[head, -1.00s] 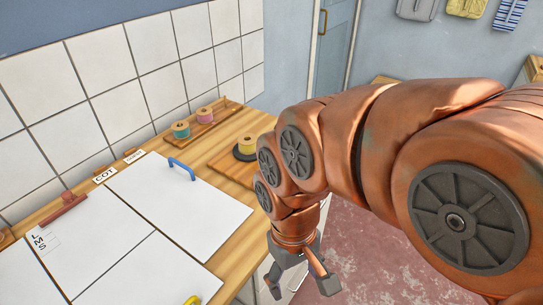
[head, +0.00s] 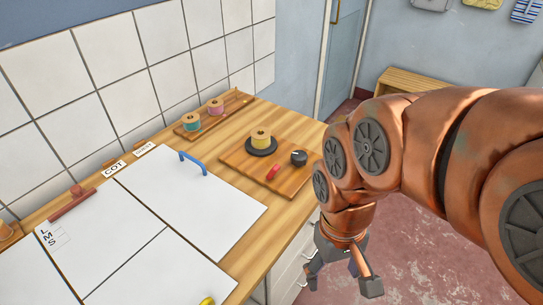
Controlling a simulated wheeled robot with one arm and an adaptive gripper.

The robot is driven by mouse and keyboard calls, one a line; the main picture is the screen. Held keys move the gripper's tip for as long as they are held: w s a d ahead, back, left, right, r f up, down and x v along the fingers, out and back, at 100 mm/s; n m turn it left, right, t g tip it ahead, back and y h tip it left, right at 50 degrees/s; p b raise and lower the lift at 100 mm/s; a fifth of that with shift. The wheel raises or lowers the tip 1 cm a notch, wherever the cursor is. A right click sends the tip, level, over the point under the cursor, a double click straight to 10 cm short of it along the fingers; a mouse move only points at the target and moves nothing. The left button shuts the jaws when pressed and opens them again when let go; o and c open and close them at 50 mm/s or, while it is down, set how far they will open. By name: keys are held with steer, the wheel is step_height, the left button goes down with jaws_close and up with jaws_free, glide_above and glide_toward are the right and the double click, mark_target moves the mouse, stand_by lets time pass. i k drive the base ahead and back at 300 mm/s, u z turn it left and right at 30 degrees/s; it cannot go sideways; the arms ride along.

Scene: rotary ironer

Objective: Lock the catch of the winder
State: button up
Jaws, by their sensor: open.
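In the head view, the winder looks to be the wooden board (head: 238,157) on the right part of the counter. It carries a yellow spool on a dark round base (head: 261,143), a small red piece (head: 273,171) and a black knob (head: 299,158). The red piece may be the catch; its position is too small to read. My gripper (head: 342,284) is open and empty, low in front of the counter's right end. It is apart from the board, below and to its right.
A rack with teal and pink spools (head: 204,116) is at the back by the tiled wall. Drawers (head: 291,262) are under the counter. Open floor lies to the right.

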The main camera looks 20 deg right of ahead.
mark_target(272, 174)
steer(key=z, duration=0.9)
steer(key=k, duration=1.05)
steer(key=u, duration=1.15)
steer(key=i, duration=0.5)
